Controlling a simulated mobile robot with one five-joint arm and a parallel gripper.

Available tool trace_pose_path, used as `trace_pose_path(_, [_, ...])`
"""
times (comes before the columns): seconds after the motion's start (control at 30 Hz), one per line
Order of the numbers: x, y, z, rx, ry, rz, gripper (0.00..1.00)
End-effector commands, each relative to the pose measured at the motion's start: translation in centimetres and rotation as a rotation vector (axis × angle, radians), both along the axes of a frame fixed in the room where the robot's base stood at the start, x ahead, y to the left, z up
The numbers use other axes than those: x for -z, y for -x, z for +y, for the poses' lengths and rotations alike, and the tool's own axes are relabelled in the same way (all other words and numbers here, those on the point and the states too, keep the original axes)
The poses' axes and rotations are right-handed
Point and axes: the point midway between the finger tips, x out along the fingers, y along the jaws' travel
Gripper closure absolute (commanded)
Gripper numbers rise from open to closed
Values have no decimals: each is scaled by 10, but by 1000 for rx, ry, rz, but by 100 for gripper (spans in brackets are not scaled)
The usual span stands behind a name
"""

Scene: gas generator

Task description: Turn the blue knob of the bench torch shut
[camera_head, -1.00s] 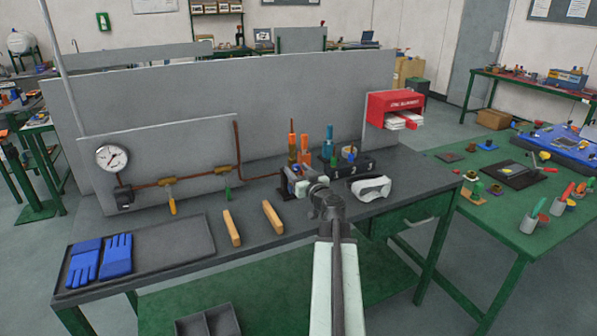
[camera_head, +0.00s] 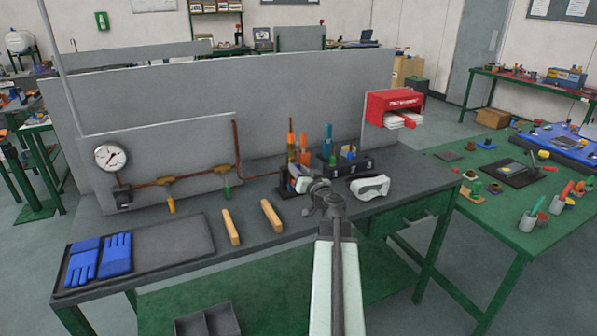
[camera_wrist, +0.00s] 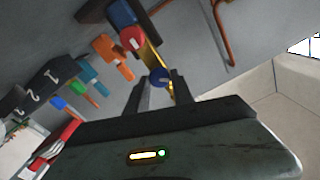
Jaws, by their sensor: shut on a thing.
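The bench torch shows in the wrist view as a brass-coloured body (camera_wrist: 151,54) with a red knob (camera_wrist: 131,39) and a blue knob (camera_wrist: 159,76). My gripper (camera_wrist: 158,86) is shut on the blue knob, with one dark finger on each side of it. In the head view my gripper (camera_head: 298,182) is low over the bench, at the torch's place. It hides most of the torch there. How far the knob is turned cannot be told.
Orange and teal tool handles (camera_head: 328,134) and a black numbered block (camera_head: 352,164) stand close behind. White goggles (camera_head: 370,187) lie to the right. Two wooden bars (camera_head: 271,216), a tray with blue gloves (camera_head: 116,255) and a gauge panel (camera_head: 160,150) are to the left.

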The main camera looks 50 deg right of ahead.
Motion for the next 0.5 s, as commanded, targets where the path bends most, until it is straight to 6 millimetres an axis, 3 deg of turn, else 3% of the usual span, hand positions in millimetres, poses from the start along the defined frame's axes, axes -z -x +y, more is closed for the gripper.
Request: trace_pose_path(0.5, [0, 0, -2, 0, -456, -185, 100])
